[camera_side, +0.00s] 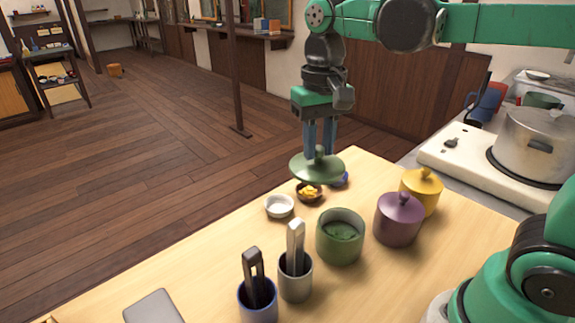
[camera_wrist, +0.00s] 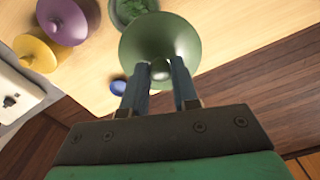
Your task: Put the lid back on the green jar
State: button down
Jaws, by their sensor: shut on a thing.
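The green jar (camera_side: 340,240) stands open on the wooden table in the side view, with green contents inside. It shows partly at the top of the wrist view (camera_wrist: 130,10), behind the lid. The green lid (camera_side: 317,168) is in the air above the table's far edge, up and left of the jar in the side view. My gripper (camera_side: 318,150) is shut on the lid's knob. In the wrist view the fingers (camera_wrist: 161,72) close on the knob of the lid (camera_wrist: 160,35), which hides part of the jar. The lid is apart from the jar.
A purple lidded jar (camera_side: 398,218) and a yellow lidded jar (camera_side: 421,188) stand right of the green jar. A white bowl (camera_side: 279,206), a dark bowl of yellow food (camera_side: 309,193) and a blue item (camera_side: 340,180) are near the lid. Utensil cups (camera_side: 295,279) stand front left.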

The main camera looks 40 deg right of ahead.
jog(key=s+d+f+m, duration=0.1)
jog(key=s+f, duration=0.3)
jog(key=f, duration=0.5)
jog(key=shift+s+d, duration=0.2)
jog(key=shift+d, duration=0.45)
jog(key=shift+f, duration=0.3)
dwell(1.3)
jog(key=shift+c, duration=0.5)
grip_release()
jog(key=shift+r, duration=0.15)
notch_tip(320, 180, up, 7)
dwell(0.9)
